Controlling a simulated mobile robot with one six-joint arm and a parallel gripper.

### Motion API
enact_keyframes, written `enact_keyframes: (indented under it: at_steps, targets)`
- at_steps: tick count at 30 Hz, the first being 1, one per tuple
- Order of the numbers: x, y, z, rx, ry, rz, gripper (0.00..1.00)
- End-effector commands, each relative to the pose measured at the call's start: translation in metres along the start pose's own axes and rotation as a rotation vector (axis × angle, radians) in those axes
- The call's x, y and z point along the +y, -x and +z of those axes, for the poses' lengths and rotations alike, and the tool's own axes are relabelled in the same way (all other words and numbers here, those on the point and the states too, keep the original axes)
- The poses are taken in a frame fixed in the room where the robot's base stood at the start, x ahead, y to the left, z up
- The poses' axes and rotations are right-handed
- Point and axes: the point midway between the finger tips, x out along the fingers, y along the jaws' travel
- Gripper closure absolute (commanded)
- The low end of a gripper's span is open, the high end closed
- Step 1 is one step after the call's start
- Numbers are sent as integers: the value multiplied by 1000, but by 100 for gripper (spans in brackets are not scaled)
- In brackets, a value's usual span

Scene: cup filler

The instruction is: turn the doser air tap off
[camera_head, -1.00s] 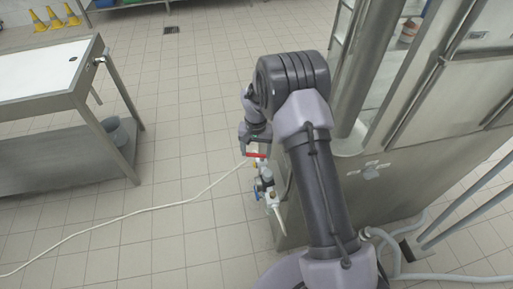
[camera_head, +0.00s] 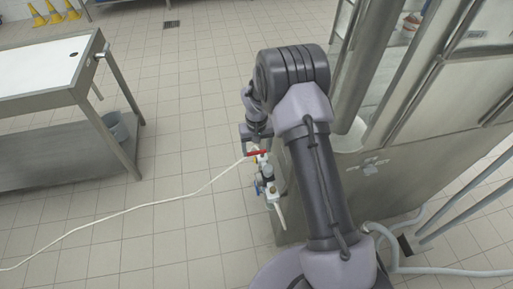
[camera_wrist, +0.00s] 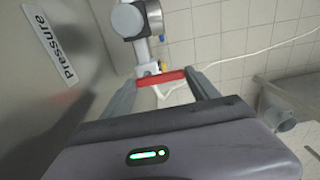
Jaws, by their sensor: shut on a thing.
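The doser air tap's red lever (camera_head: 257,153) shows at the end of the air fittings beside the steel machine. In the wrist view the red lever (camera_wrist: 161,78) lies between the two fingertips of my gripper (camera_wrist: 162,82), one finger at each end. My gripper (camera_head: 256,141) is shut on the lever. The lever looks roughly crosswise to the fittings. The air fittings (camera_head: 268,176), with a blue part and a grey-white body, run down from the tap. The tap body is partly hidden by the lever and my gripper.
A white air hose (camera_head: 150,207) trails from the tap across the tiled floor. The steel machine (camera_head: 385,190) stands close on the right; its wall carries a "Pressure" label (camera_wrist: 50,45). A steel table (camera_head: 60,95) is at the left. Open floor lies between.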

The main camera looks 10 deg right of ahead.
Motion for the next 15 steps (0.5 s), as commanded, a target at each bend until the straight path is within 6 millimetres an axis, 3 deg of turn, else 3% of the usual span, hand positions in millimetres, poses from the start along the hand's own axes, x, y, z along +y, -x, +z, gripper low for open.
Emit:
enact_keyframes:
  at_steps: [5,6,9,15]
  targets:
    - [0,0,0,0,3,1,71]
    - [0,0,0,0,3,1,29]
    - [0,0,0,0,2,1,9]
    - [0,0,0,0,1,0,9]
